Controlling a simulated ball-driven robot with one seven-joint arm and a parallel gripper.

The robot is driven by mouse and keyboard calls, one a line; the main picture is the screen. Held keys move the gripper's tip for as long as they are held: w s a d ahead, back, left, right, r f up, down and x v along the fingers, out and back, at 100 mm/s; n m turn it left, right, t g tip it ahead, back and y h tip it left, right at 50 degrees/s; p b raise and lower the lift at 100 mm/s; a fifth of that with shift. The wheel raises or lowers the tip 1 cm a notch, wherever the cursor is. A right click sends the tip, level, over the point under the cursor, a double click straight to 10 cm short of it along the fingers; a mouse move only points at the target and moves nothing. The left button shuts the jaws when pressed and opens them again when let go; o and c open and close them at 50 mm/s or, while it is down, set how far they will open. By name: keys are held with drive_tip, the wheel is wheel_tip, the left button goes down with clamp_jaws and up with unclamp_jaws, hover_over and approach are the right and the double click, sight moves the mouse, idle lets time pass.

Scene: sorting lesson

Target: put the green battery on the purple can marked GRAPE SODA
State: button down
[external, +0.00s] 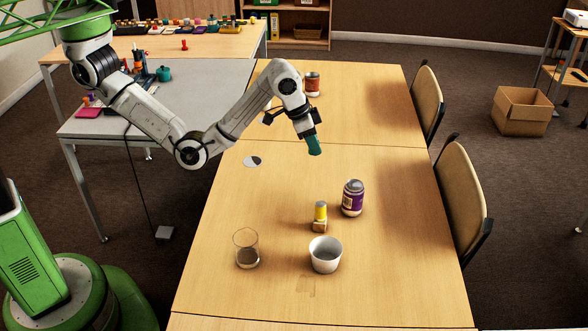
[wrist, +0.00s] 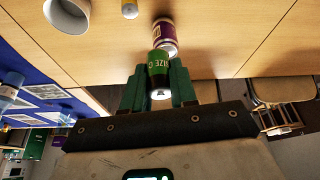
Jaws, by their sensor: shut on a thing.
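The purple can (external: 352,199) stands upright on the wooden table, right of the middle. In the wrist view the purple can (wrist: 165,31) shows just beyond the fingertips. My gripper (external: 314,146) is in the air above the table, up and to the left of the can. In the wrist view my gripper (wrist: 155,88) has its teal fingers shut on the green battery (wrist: 159,65), which has light lettering and a bright metal end facing the camera. The battery cannot be made out in the external view. It overlaps the can in the wrist picture; a gap shows in the external view.
A white cup (external: 325,256) and a clear glass (external: 247,252) stand nearer the front. An orange-brown can (external: 312,84) stands farther back.

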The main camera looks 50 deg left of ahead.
drive_tip(key=b, duration=0.2)
approach(359, 184)
drive_tip(key=shift+w+d+f, duration=0.55)
drive_tip(key=shift+w+f, duration=0.3)
drive_tip(key=shift+f, duration=0.1)
drive_tip(key=shift+w+d+f, duration=0.1)
drive_tip(key=shift+w+f, duration=0.05)
drive_tip(key=shift+f, duration=0.1)
drive_tip(key=shift+f+b, duration=0.3)
drive_tip(key=shift+f, duration=1.25)
drive_tip(key=shift+f, duration=0.15)
drive_tip(key=c, duration=0.9)
unclamp_jaws()
drive_tip(key=p+v, duration=0.1)
drive_tip(key=v, duration=1.1)
drive_tip(key=shift+r, duration=0.2)
